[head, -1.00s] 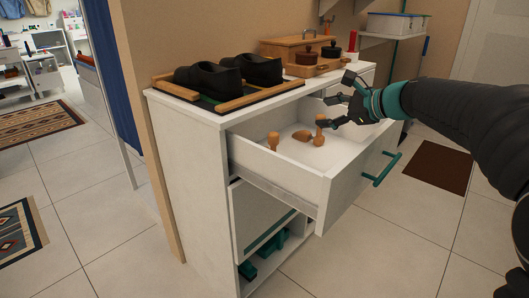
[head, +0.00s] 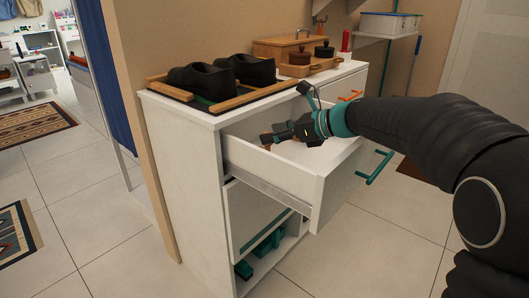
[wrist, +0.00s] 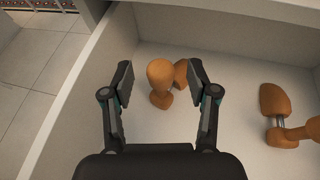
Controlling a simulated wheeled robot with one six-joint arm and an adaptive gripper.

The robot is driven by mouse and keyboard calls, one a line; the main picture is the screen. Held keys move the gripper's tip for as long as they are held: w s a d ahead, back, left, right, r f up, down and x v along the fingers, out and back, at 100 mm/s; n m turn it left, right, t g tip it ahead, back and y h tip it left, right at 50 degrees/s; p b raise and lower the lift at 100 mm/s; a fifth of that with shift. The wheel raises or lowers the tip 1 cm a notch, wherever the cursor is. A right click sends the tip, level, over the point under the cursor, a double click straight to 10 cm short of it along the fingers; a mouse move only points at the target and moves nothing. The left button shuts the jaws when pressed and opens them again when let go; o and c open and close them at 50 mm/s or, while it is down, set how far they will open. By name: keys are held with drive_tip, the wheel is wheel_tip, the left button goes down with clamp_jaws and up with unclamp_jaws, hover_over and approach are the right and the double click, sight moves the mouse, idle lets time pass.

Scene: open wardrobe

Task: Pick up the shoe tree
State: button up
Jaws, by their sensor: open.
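An orange-brown wooden shoe tree (wrist: 159,88) stands in the open white drawer, its rounded knob up; another wooden part shows right behind it. My gripper (head: 284,133) is inside the drawer space, low over the floor. In the wrist view my gripper (wrist: 160,76) is open, with one finger on each side of the shoe tree and visible gaps to both. A second shoe tree (wrist: 275,101), with a metal rod between its parts, lies to the right, outside the fingers. In the head view my gripper mostly hides the shoe trees.
The drawer's side wall (head: 265,171) and front panel (head: 337,186) surround the gripper. Black shoes (head: 205,80) sit on a tray on the cabinet top. A wooden box (head: 284,47) and dark-lidded pots stand farther back. The drawer floor between the shoe trees is clear.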

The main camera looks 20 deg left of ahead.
drive_tip(key=shift+x, duration=1.15)
drive_tip(key=c, duration=1.1)
clamp_jaws()
drive_tip(key=shift+r, duration=0.15)
